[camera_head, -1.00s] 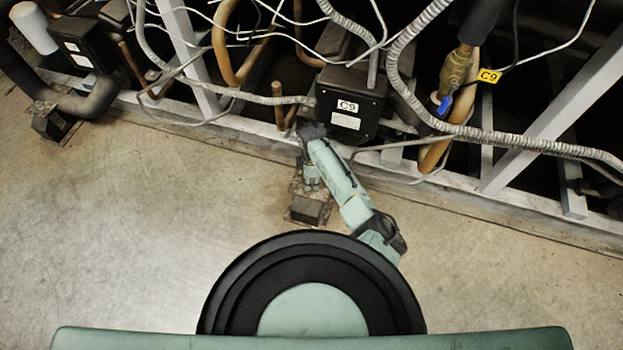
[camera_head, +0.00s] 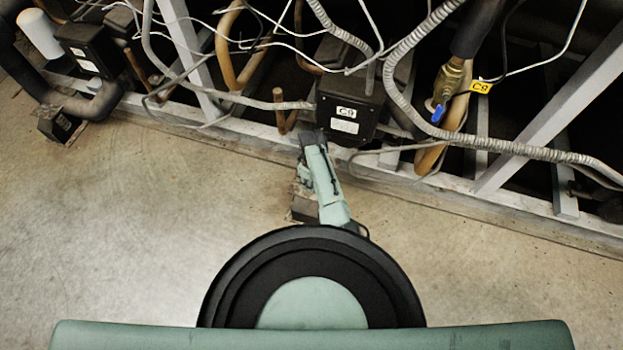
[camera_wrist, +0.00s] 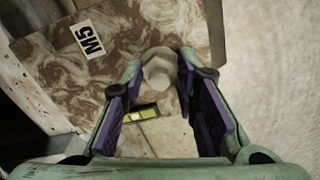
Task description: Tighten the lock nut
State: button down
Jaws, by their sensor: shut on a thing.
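The lock nut (camera_wrist: 159,72) is a pale grey, faceted nut on top of a brown and cream mottled mounting foot (camera_wrist: 118,55) in the wrist view. My gripper (camera_wrist: 160,76) has its purple-padded fingers on either side of the nut, with the tips closed against it. Part of the nut's sides is hidden by the fingertips. In the head view my arm covers most of the foot (camera_head: 303,208), and the nut and the fingertips are hidden there.
The concrete floor (camera_head: 130,220) is clear.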

jog(key=m+p, duration=0.1)
jog(key=m, duration=0.4)
jog(key=shift+s+m, duration=0.1)
jog(key=shift+m, duration=0.2)
jog(key=m+p, duration=0.1)
jog(key=m, duration=0.4)
jog(key=shift+m, duration=0.4)
jog(key=c, duration=1.2)
grip_release()
jog(key=shift+c, duration=0.2)
jog(key=shift+r, duration=0.1)
notch_tip(320, 180, up, 12)
